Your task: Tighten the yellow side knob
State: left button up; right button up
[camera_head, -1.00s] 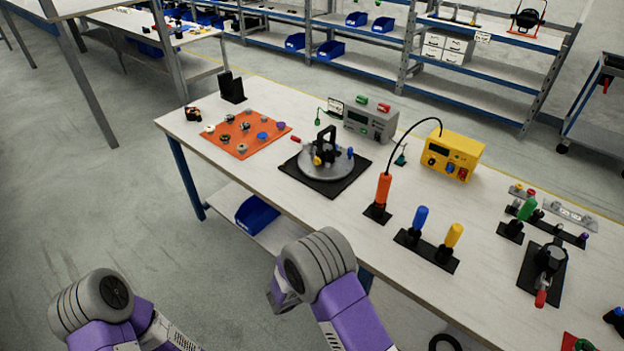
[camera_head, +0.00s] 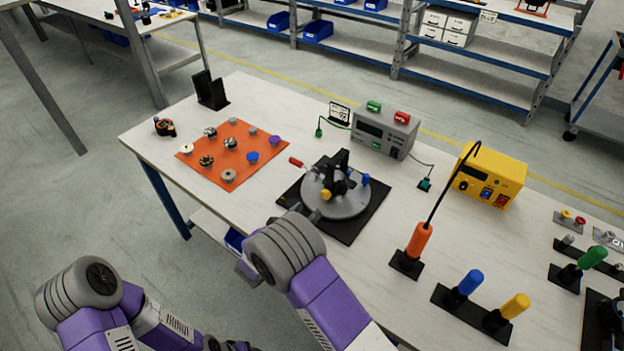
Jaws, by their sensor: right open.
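The yellow side knob (camera_head: 326,194) sits on the near side of the round grey fixture (camera_head: 350,204), which stands on a black mat (camera_head: 371,222). A black upright clamp part (camera_head: 340,168) rises from the fixture, with a red-tipped handle (camera_head: 296,162) to the left and a blue knob (camera_head: 365,180) to the right. My right gripper (camera_head: 304,212) is open at the mat's near left edge, just short of the knob and apart from it as far as I can see. My wrist hides most of it. My left arm is bent low at the left; its gripper does not show.
An orange mat (camera_head: 205,167) with several small knobs lies left of the fixture. A grey meter box (camera_head: 386,134) stands behind it. An orange-handled tool (camera_head: 419,240), blue (camera_head: 469,282) and yellow (camera_head: 515,306) handles, and a yellow box (camera_head: 489,176) stand to the right.

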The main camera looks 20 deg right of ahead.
aim_at(324, 195)
jog(key=shift+w+d, duration=0.25)
jog(key=shift+d, duration=0.1)
jog(key=b+x, duration=0.1)
jog(key=x, duration=0.4)
jog(key=shift+d, duration=0.35)
jog(key=shift+w+d+r+b, duration=0.1)
jog(key=shift+w+d+b, duration=0.1)
jog(key=shift+d+b, duration=0.1)
jog(key=shift+c, duration=0.4)
jog(key=c, duration=1)
